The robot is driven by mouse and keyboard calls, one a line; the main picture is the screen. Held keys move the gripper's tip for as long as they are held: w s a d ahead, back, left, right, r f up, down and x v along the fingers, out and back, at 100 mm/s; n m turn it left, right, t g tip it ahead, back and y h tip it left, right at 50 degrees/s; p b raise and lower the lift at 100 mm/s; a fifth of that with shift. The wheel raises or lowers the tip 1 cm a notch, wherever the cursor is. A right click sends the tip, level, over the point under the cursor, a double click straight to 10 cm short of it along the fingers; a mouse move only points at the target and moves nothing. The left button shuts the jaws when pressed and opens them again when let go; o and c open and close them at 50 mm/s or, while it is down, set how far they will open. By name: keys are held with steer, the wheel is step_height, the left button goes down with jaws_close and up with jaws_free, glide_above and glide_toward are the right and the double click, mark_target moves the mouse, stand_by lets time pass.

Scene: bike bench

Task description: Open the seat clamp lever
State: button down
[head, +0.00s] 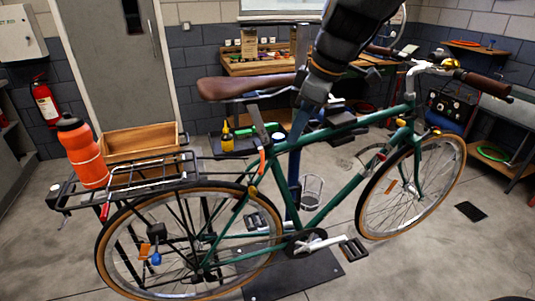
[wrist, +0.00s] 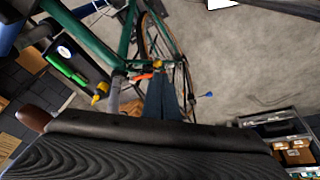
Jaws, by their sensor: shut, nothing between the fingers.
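The green bicycle (head: 330,133) stands upright across the head view, with its brown saddle (head: 247,86) on a grey seat post (head: 259,125). The small orange seat clamp lever (head: 262,160) is at the foot of that post. In the wrist view the lever (wrist: 140,77) lies beside the green frame joint, near the grey post (wrist: 113,95). I cannot tell whether it is flipped open. My gripper (wrist: 162,85) is shut and empty, its fingers pointing toward the lever area but looking apart from it. In the head view my arm hangs down just right of the saddle.
An orange bottle (head: 83,152) and a wooden crate (head: 140,143) sit on the rear rack (head: 128,180). A yellow bottle (head: 227,138) stands behind the bicycle. A workbench (head: 265,66) lies at the back. Open floor (head: 420,265) shows at the front right.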

step_height(320, 180, up, 3)
steer(key=a+n, duration=0.2)
steer(key=p, duration=0.4)
glide_toward(263, 165)
steer(key=shift+y, duration=0.3)
steer(key=x, duration=0.6)
steer(key=shift+s+f, duration=0.1)
steer(key=shift+f, duration=0.25)
steer(key=shift+d, duration=0.1)
